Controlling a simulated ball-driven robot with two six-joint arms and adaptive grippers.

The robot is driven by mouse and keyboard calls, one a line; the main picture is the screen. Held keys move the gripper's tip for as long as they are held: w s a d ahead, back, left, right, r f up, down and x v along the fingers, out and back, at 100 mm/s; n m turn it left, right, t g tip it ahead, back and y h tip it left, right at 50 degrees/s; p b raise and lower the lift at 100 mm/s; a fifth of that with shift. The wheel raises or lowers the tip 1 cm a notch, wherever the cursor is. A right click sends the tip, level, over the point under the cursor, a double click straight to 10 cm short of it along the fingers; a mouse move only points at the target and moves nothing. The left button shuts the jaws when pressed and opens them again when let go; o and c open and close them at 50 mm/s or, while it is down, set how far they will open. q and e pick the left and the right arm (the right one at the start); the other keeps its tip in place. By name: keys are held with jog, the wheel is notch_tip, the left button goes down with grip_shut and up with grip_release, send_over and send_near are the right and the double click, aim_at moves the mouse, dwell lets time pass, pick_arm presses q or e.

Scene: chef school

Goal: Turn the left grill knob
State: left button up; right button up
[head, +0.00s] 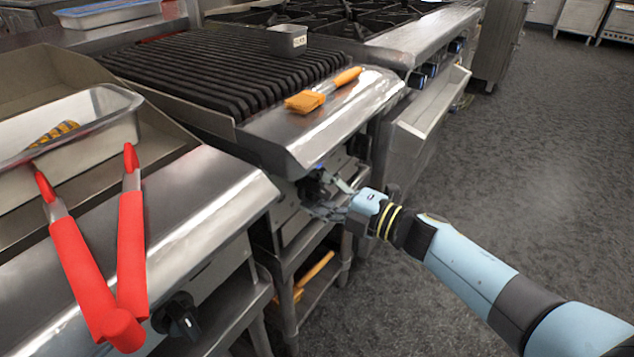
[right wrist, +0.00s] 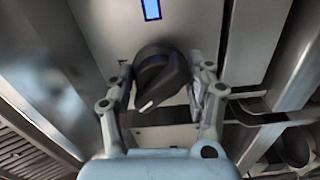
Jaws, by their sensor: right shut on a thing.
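The grill (head: 230,70) with dark grates stands in the middle of the head view, and its front panel faces right. My right gripper (head: 322,192) reaches in at that panel, under the steel ledge. In the right wrist view, a black knob (right wrist: 158,80) with a white mark sits between the two fingers of my right gripper (right wrist: 165,95). The gripper is shut on this knob, one finger at each side. The white mark points down and left in that view. In the head view the knob is mostly hidden by the gripper and the ledge. My left gripper is not in view.
A basting brush (head: 322,91) lies on the steel ledge, and a small grey pan (head: 287,40) sits on the grates. Red-handled tongs (head: 100,250) and a steel tray (head: 75,130) are at left, above another black knob (head: 180,315). Open floor (head: 530,150) lies to the right.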

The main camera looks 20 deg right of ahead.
jog(key=m+p, duration=0.2)
jog(key=m, duration=0.2)
jog(key=shift+s+f+m+p, duration=0.1)
jog(key=shift+m+p, duration=0.35)
jog(key=shift+m, duration=1.35)
jog(key=shift+f, duration=0.1)
jog(key=o, duration=0.9)
jog(key=shift+c, duration=0.2)
jog(key=shift+o, duration=0.3)
jog(key=v, duration=1.2)
